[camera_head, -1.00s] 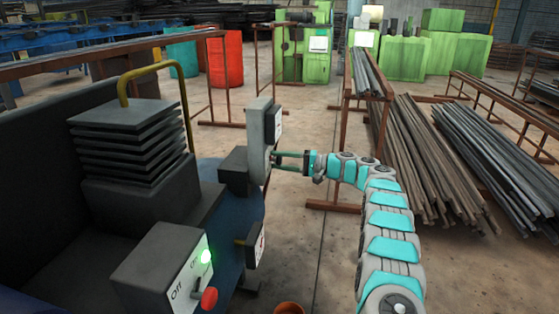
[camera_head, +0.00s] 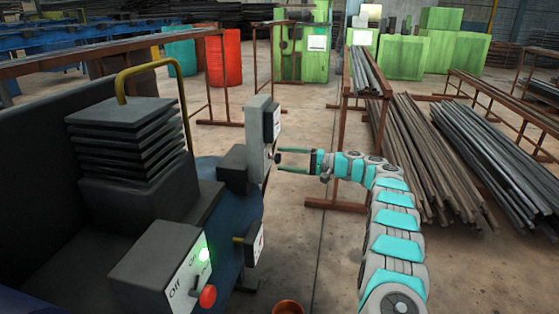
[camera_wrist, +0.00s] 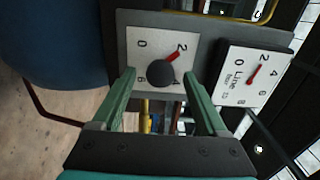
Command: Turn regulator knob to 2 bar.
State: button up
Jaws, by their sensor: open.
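The regulator knob (camera_wrist: 161,75) is round and dark, with a red pointer aimed at the 2 on a pale dial plate (camera_wrist: 140,48). The plate is marked with numbers including 0, 2 and 4. In the head view the knob (camera_head: 277,157) sticks out from the grey regulator post (camera_head: 257,135). My gripper (camera_wrist: 160,73) is open, its green fingers apart on either side of the knob. In the head view my gripper (camera_head: 281,160) has its fingertips close to the knob; contact is not visible.
A control box (camera_head: 163,265) with a lit green lamp and a red knob stands in front at left. A small panel (camera_head: 250,244) sits below the regulator post. Racked metal bars (camera_head: 430,160) lie at right.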

jog(key=d, duration=0.3)
jog(key=s+d, duration=0.1)
jog(key=d, duration=0.1)
